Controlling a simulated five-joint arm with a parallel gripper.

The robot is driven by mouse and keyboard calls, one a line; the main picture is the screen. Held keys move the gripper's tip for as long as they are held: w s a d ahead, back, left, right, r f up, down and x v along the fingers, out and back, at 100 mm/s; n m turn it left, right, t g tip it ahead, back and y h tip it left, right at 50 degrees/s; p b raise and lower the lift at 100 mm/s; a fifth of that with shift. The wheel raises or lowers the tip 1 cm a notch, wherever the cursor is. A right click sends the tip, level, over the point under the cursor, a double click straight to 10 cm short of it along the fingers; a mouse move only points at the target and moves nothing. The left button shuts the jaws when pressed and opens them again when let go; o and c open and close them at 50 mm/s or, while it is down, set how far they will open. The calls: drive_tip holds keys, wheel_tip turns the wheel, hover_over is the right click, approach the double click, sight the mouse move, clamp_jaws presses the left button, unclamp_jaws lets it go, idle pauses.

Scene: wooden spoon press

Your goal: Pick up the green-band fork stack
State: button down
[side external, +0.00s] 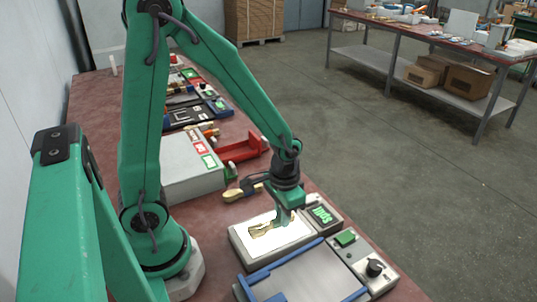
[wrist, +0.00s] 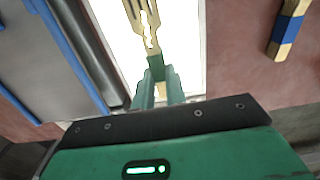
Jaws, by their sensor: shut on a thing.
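The wooden fork stack (side external: 262,228) is over a bright white lit panel (side external: 243,238) in the side view. In the wrist view the fork stack (wrist: 148,32) points its tines to the top, and its green-banded part lies between the fingers. My gripper (side external: 288,221) reaches down from above and is shut on the fork stack; the fingers also show in the wrist view (wrist: 160,88). The fingers hide part of the band and handle. I cannot tell whether the stack touches the panel.
A blue-banded wooden stack (wrist: 288,28) lies beside the panel on the red bench. A green display (side external: 321,214) adjoins the panel. A grey plate with blue rails (side external: 300,278) is in front, with a green button (side external: 345,237) and black knob (side external: 375,267). A red holder (side external: 243,149) stands behind.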

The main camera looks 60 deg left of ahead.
drive_tip(key=shift+r, duration=1.85)
drive_tip(key=s+d+r, duration=0.7)
drive_tip(key=d, duration=0.2)
drive_tip(key=shift+d, duration=0.25)
drive_tip(key=shift+w+a, duration=0.1)
drive_tip(key=shift+w, duration=0.1)
